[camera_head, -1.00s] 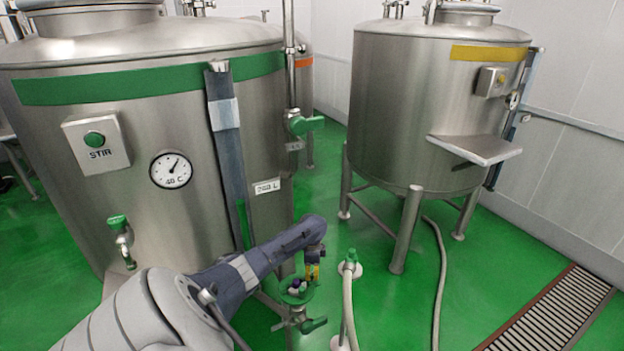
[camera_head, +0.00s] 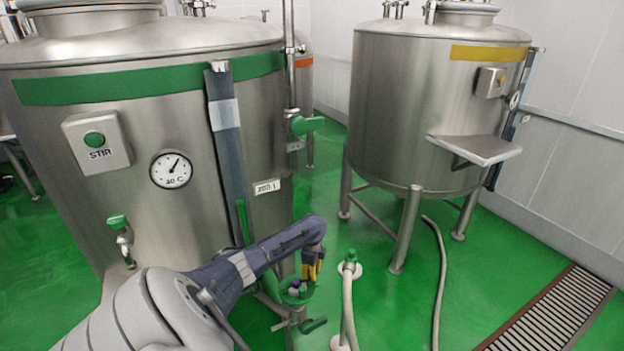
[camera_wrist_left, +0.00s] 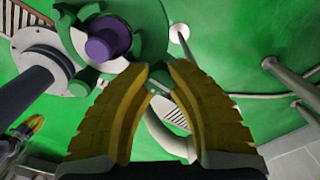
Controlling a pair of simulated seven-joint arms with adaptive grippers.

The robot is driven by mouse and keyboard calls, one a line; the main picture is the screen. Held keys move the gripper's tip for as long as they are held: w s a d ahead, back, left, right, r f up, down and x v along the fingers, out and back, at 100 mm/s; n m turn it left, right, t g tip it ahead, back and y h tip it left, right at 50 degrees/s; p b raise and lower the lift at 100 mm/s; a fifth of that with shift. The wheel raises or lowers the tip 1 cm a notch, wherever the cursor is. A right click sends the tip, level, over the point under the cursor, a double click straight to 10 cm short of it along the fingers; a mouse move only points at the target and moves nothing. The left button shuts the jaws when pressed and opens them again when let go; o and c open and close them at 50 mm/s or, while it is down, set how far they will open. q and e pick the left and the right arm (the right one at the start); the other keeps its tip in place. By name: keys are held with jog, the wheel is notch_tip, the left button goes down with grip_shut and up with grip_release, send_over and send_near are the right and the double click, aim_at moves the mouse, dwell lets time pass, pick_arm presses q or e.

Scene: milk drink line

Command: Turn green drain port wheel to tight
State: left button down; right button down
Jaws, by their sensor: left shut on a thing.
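The green drain port wheel (camera_head: 285,294) sits low in front of the large green-banded tank. In the left wrist view the wheel (camera_wrist_left: 152,22) fills the top, with a purple hub (camera_wrist_left: 108,38) and a round green knob. My left gripper (camera_head: 311,276) reaches down at the wheel's right side. In the left wrist view the yellow fingers of my left gripper (camera_wrist_left: 158,78) are closed around a small part at the wheel's edge, mostly hidden between the tips.
A pale hose (camera_head: 348,305) with a green fitting rises close on the right. The large tank (camera_head: 185,215) stands behind my arm. Green floor is open farther right, towards a drain grate (camera_head: 560,310).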

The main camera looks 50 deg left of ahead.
pick_arm(q)
jog(key=c, duration=1.1)
grip_release()
jog(key=shift+o, duration=0.2)
notch_tip(320, 180, up, 12)
